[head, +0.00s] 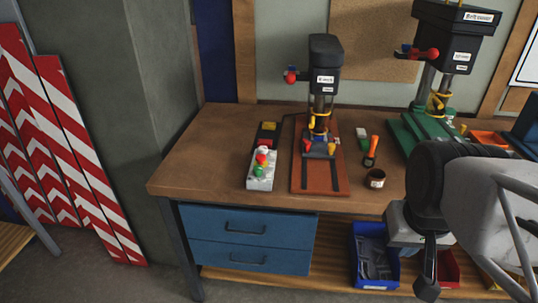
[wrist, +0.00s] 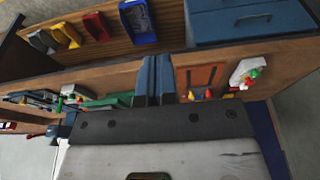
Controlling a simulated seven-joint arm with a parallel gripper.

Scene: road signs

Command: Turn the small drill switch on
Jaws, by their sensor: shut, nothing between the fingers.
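The small drill (head: 325,70) is a black-headed drill press on a red-brown base (head: 309,182), standing upright mid-bench in the head view. A pale control box (head: 260,182) with a red and a green button lies just left of the base. I cannot read the switch's state. In the wrist view, where the scene appears turned over, the box (wrist: 245,74) and the base (wrist: 212,76) show right of my gripper (wrist: 157,60). The gripper is shut and empty, apart from the box and drill. In the head view my arm is at the lower right, in front of the bench.
A larger drill press (head: 447,45) on a green base stands at the back right. Blue drawers (head: 250,228) are below. The bench's front left is clear.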

